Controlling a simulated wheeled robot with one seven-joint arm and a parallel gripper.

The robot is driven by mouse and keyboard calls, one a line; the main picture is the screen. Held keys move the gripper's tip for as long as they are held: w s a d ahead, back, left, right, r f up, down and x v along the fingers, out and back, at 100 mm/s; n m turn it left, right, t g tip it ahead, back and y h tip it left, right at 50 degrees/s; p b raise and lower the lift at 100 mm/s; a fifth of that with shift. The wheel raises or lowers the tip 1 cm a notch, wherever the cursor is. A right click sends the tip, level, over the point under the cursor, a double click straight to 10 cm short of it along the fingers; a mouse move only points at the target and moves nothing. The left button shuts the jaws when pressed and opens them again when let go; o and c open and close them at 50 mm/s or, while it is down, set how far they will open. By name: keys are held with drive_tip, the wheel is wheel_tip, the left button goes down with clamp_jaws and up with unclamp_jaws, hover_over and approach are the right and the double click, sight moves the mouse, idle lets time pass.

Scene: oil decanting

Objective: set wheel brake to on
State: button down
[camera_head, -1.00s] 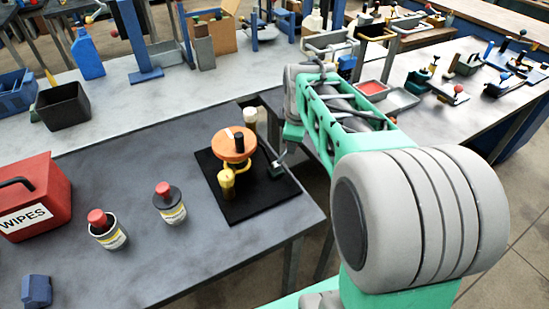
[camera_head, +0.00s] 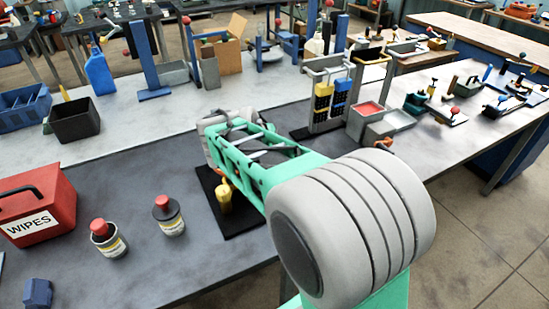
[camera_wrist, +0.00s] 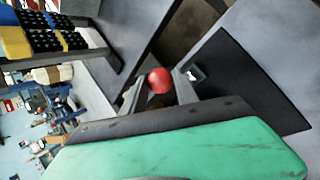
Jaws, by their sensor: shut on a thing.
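In the wrist view my gripper (camera_wrist: 158,88) has its two fingers on either side of a red ball knob (camera_wrist: 159,80) and is shut on it. What the knob is mounted on is hidden by the gripper, so I cannot tell the brake's position. A black mat (camera_wrist: 258,85) lies to the right in that view. In the head view my arm covers most of the black mat (camera_head: 242,223) and hides the gripper and the wheel. A yellow upright part (camera_head: 224,196) still shows on the mat beside my arm.
A red wipes box (camera_head: 36,205) and two red-capped cans (camera_head: 106,238) (camera_head: 168,216) stand left of the mat. A rack with yellow and black boxes (camera_head: 325,95) and a grey tray (camera_head: 388,125) stand behind my arm. The dark tabletop's front is mostly clear.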

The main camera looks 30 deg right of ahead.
drive_tip(key=shift+a+f, duration=0.1)
drive_tip(key=shift+f, duration=0.1)
drive_tip(key=c, duration=1.1)
unclamp_jaws()
drive_tip(key=shift+o, duration=0.8)
drive_tip(key=shift+r, duration=0.1)
drive_tip(key=v, duration=0.7)
drive_tip(key=shift+a+r, duration=0.2)
drive_tip(key=shift+r, duration=0.05)
drive_tip(key=shift+s, duration=0.1)
